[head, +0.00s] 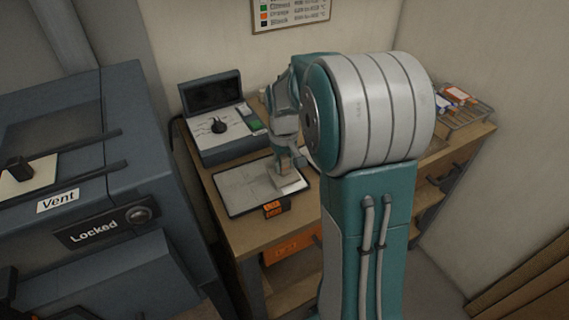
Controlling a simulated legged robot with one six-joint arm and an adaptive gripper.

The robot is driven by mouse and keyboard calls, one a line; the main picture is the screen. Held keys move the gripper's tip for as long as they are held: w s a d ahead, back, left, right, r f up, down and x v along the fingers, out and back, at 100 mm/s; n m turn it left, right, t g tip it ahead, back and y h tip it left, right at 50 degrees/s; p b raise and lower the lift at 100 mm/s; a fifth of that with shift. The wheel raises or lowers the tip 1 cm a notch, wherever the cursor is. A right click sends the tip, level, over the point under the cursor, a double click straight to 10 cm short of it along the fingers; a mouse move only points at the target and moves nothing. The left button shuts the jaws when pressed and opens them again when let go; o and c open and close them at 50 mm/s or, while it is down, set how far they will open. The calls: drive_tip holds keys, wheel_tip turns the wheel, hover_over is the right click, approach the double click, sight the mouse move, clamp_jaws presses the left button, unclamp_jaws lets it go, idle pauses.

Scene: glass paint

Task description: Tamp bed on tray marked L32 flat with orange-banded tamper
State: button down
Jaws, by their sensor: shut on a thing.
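A flat tray (238,193) with a dark rim and a pale grey bed lies on the wooden bench. An orange tag (272,208) sits at its front edge; its marking is too small to read surely. My gripper (287,163) points down over the tray's right part. It is shut on a tamper (288,186), seen as a pale block low over or on the bed; I cannot tell if it touches. Its coloured band does not show clearly, and the gripper hides its upper part.
A control box (222,147) with a black knob and green button stands behind the tray. A dark cabinet (110,212) marked "Locked" and "Vent" stands at left. A wire rack (462,112) with small boxes sits at the bench's far right. My arm hides the bench's middle.

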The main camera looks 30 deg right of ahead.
drive_tip(key=shift+a, duration=2.95)
drive_tip(key=shift+f, duration=0.1)
drive_tip(key=shift+f, duration=0.7)
drive_tip(key=shift+f, duration=0.3)
drive_tip(key=shift+r, duration=0.1)
drive_tip(key=shift+r, duration=1)
